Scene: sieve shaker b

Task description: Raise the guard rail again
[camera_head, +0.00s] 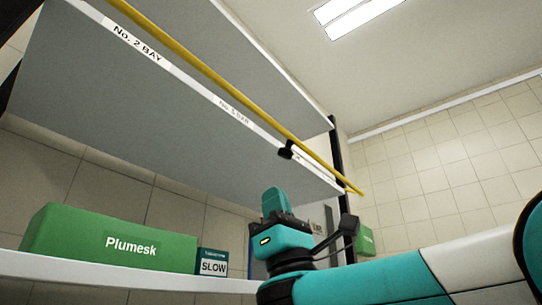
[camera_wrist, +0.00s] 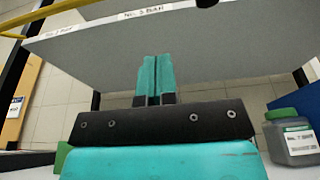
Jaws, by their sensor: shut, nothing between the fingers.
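The guard rail is a long yellow bar (camera_head: 225,82) running slantwise across the front of the upper shelves in the head view, from the top left down to the right. In the wrist view a piece of the yellow rail (camera_wrist: 40,13) shows at the top left. My gripper (camera_head: 274,193) is below the rail and the black fitting, apart from both, its fingers pointing up. In the wrist view my gripper (camera_wrist: 154,62) is shut with its teal fingers together and empty.
A grey shelf with a labelled white edge (camera_head: 190,85) is overhead. A grey jar with a green lid (camera_wrist: 292,135) is at right in the wrist view.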

